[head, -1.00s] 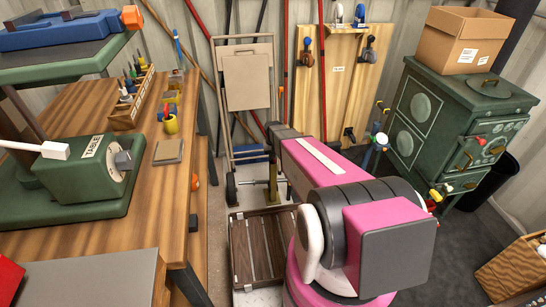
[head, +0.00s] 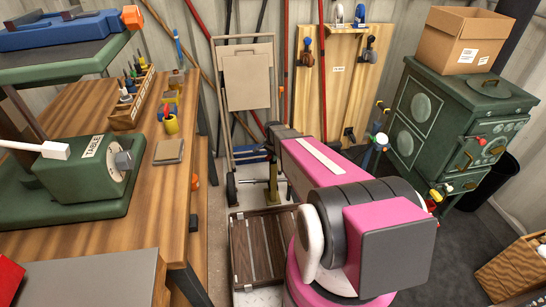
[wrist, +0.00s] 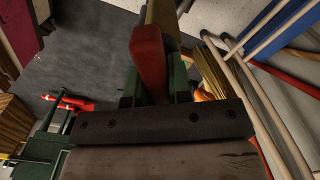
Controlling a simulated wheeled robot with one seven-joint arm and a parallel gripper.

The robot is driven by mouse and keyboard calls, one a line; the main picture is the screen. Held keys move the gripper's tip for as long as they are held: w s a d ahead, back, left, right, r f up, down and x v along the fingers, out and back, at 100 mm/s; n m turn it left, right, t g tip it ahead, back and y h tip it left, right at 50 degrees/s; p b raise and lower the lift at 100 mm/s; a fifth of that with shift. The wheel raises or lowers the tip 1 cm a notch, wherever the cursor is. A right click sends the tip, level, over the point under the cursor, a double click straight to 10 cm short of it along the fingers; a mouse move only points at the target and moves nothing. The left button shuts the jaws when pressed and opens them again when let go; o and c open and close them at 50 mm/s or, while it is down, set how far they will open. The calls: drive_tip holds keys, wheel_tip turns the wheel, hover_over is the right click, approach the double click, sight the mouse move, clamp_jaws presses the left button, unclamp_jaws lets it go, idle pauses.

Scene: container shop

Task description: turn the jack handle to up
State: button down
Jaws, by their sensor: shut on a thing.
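In the wrist view, a red grip (wrist: 149,62), which I take to be the jack handle, stands between the two dark green fingers of my gripper (wrist: 154,88). My gripper is shut on this grip. A yellowish-brown bar (wrist: 163,14) shows just beyond it. In the head view, a yellow upright post (head: 273,182), likely part of the jack, stands on the floor by the hand truck. My pink and grey arm reaches toward it and hides my gripper there. The handle's exact angle cannot be told.
A beige hand truck (head: 247,80) leans on the back wall behind the post. A slatted dark wooden crate (head: 262,248) lies on the floor in front. A workbench (head: 150,225) stands left, a green stove (head: 455,130) right. Dark floor is clear before the stove.

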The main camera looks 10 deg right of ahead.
drive_tip(key=m, duration=0.6)
drive_tip(key=shift+m, duration=0.3)
idle(0.5)
drive_tip(key=c, duration=1)
unclamp_jaws()
drive_tip(key=shift+c, duration=0.2)
drive_tip(key=shift+r, duration=0.1)
wheel_tip(320, 180, up, 11)
drive_tip(key=shift+f, duration=0.15)
drive_tip(key=s+r+n, duration=0.4)
drive_tip(key=s+n, duration=0.5)
drive_tip(key=s, duration=0.2)
drive_tip(key=s+r+n, duration=0.4)
drive_tip(key=s+n, duration=0.4)
drive_tip(key=s, duration=0.2)
drive_tip(key=shift+s+d+r+n, duration=0.15)
drive_tip(key=shift+s+r+n, duration=0.1)
drive_tip(key=shift+s+n, duration=0.15)
